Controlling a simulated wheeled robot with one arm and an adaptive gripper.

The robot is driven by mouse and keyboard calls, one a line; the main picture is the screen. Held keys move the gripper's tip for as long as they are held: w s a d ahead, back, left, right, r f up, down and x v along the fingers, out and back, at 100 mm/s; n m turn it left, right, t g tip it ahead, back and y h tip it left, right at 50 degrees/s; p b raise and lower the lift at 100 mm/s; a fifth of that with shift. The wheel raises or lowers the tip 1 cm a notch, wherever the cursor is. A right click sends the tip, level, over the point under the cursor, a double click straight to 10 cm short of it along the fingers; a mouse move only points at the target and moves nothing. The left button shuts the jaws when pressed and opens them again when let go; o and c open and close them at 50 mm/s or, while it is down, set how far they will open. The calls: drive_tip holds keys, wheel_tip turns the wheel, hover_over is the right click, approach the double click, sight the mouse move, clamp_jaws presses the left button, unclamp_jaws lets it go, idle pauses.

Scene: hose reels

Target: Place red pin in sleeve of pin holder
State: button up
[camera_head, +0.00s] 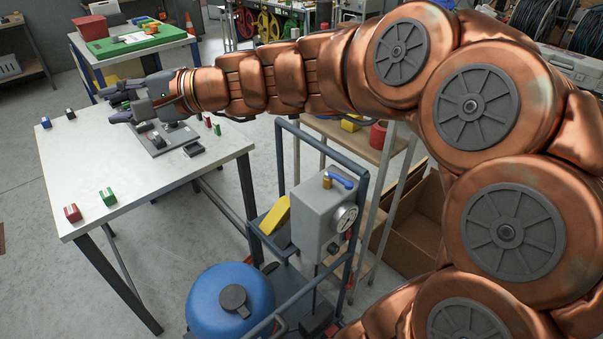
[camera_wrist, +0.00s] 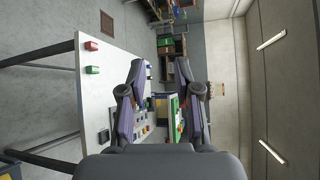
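My gripper (camera_head: 122,101) is above the white table, left of a grey plate with raised dark parts (camera_head: 158,145) that looks like the pin holder. It also shows in the wrist view (camera_wrist: 160,66), with its two fingers well apart and nothing seen between them. A small red upright piece (camera_head: 208,121), perhaps the red pin, stands right of the plate. A small green piece (camera_head: 217,129) is next to it. My gripper hides part of the plate's far side, and the sleeves are too small to tell apart.
On the white table (camera_head: 150,180) are a red block (camera_head: 72,212), a green block (camera_head: 108,196), a blue block (camera_head: 46,122) and a small dark tray (camera_head: 193,149). A cart with a blue tank (camera_head: 215,305) stands at the near right. The table's front half is mostly clear.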

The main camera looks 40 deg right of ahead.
drive_tip(key=s+a+f+n+g, duration=0.4)
drive_tip(key=s+a+f, duration=0.1)
drive_tip(key=s+f, duration=0.25)
drive_tip(key=s+d+f+n+g+h, duration=0.2)
drive_tip(key=s+d+f+g+h, duration=0.1)
drive_tip(key=s+f, duration=0.4)
drive_tip(key=s+d+f+n+g+h, duration=0.3)
drive_tip(key=s+f, duration=0.5)
drive_tip(key=s, duration=0.4)
drive_tip(key=shift+d+f+n+g+h, duration=0.3)
drive_tip(key=shift+d+g+h, duration=0.15)
drive_tip(key=shift+h, duration=0.35)
drive_tip(key=shift+o, duration=0.6)
drive_tip(key=s+d+f+n+g+h, duration=0.1)
drive_tip(key=s+d+f+h, duration=0.1)
drive_tip(key=s+d+h, duration=0.2)
drive_tip(key=s+d, duration=0.2)
drive_tip(key=d, duration=0.2)
drive_tip(key=shift+d+f+g, duration=0.25)
drive_tip(key=shift+d+g, duration=0.1)
drive_tip(key=shift+d, duration=0.05)
drive_tip(key=shift+o, duration=1.4)
drive_tip(key=shift+s+d, duration=0.2)
drive_tip(key=shift+d, duration=0.1)
drive_tip(key=shift+c, duration=1.1)
drive_tip(key=shift+a, duration=0.2)
